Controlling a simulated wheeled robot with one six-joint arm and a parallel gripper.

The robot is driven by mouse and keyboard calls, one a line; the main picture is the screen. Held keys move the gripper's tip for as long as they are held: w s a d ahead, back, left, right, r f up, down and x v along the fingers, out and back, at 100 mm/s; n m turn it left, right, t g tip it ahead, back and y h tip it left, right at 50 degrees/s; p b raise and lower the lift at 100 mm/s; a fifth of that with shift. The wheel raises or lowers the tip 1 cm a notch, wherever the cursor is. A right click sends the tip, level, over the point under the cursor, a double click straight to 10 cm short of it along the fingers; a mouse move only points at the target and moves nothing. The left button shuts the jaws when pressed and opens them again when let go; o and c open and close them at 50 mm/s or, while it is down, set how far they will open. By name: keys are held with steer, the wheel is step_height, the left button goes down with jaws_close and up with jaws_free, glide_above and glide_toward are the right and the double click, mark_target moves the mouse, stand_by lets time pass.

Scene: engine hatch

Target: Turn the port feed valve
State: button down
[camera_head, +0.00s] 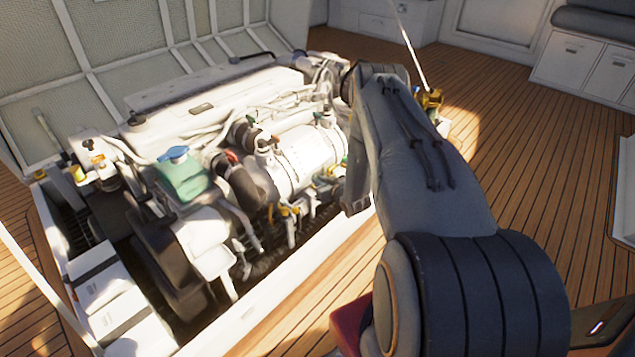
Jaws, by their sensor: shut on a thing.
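No valve in the head view can be told for sure as the port feed valve. A brass-coloured fitting (432,98) shows just right of my forearm, partly hidden by it. Another small yellow fitting (78,173) sits at the left edge of the engine bay. My arm rises from the lower right and bends over the right side of the engine (220,90). My gripper is not seen; my own arm seems to hide it. What it touches or holds cannot be seen.
The white engine fills the open hatch, with a green tank with blue cap (183,175) and several hoses. A white hatch rim (310,275) borders the bay. The raised hatch lid (110,50) stands behind.

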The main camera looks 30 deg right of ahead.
steer(key=shift+w+d+n+g+y+b, duration=0.1)
steer(key=shift+d+n+g+y+b, duration=0.15)
steer(key=shift+n+y+b, duration=0.6)
steer(key=shift+d+n+g+y+b, duration=0.15)
steer(key=shift+d+n+y+b, duration=0.2)
steer(key=shift+n+y, duration=0.75)
steer(key=shift+a+y, duration=0.1)
steer(key=shift+y, duration=0.25)
steer(key=c, duration=2.1)
jaws_free()
steer(key=p+v, duration=0.1)
steer(key=v, duration=0.6)
steer(key=shift+s+r, duration=0.2)
steer(key=shift+s, duration=0.1)
